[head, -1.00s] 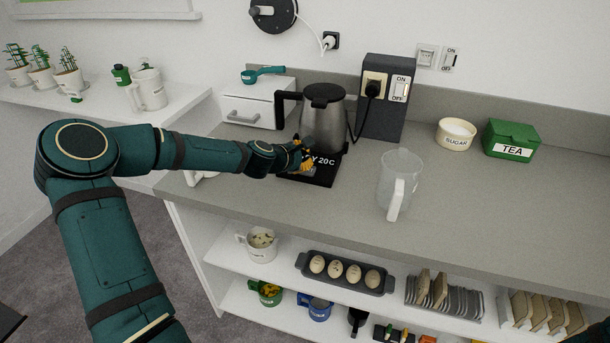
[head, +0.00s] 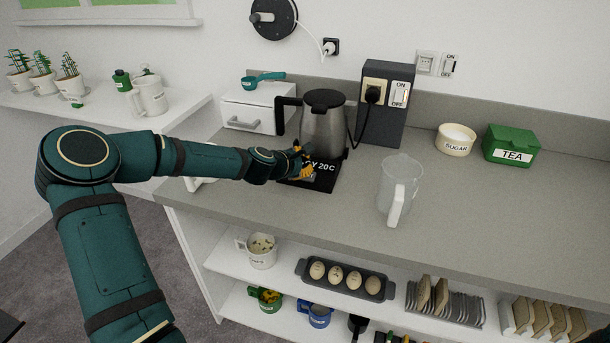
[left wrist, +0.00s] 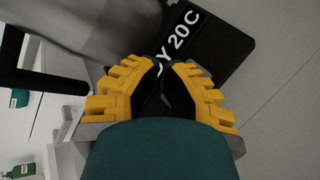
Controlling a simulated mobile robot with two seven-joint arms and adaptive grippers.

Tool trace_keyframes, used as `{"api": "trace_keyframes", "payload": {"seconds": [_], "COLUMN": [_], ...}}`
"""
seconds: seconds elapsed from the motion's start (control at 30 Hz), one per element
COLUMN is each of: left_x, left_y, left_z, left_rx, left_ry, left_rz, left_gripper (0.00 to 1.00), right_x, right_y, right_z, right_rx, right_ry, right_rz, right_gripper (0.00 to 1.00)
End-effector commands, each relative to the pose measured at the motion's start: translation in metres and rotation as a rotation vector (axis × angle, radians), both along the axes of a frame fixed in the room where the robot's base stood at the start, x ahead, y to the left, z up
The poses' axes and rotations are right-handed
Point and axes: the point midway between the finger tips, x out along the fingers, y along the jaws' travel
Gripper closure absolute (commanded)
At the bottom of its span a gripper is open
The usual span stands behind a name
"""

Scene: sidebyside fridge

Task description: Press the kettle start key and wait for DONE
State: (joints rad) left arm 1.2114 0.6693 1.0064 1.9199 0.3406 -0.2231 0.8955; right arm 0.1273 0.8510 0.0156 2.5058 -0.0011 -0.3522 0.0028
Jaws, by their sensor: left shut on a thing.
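The grey metal kettle (head: 322,128) with a black lid and handle stands on its black base (head: 327,177) on the counter. The base's front display reads "…Y 20C" (left wrist: 180,40), its first letters hidden by my gripper; DONE does not show. My left gripper (head: 302,165) is at the front left of the base, its yellow fingers brought together over the edge beside the display. In the left wrist view the fingers (left wrist: 162,75) are shut, and what lies between them is hidden. The start key is not visible, so contact with it cannot be told.
A dark socket tower (head: 382,105) with an ON/OFF switch stands behind the kettle, a plug in it. A clear jug (head: 399,185) stands to the right, then a sugar bowl (head: 456,138) and a green tea box (head: 511,146). The counter's right front is clear.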

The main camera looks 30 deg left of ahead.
Motion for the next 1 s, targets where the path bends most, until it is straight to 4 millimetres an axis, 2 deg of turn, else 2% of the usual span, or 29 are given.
{"api": "trace_keyframes", "payload": {"seconds": [1.0], "left_x": [0.0024], "left_y": [0.0006], "left_z": [-0.0081], "left_rx": [0.000], "left_ry": [0.000], "left_rz": [0.000], "left_gripper": [1.00], "right_x": [-0.0001], "right_y": [0.0000], "right_z": [-0.0077], "right_rx": [0.000], "right_ry": [0.000], "right_rz": [0.000], "right_gripper": [0.53]}}
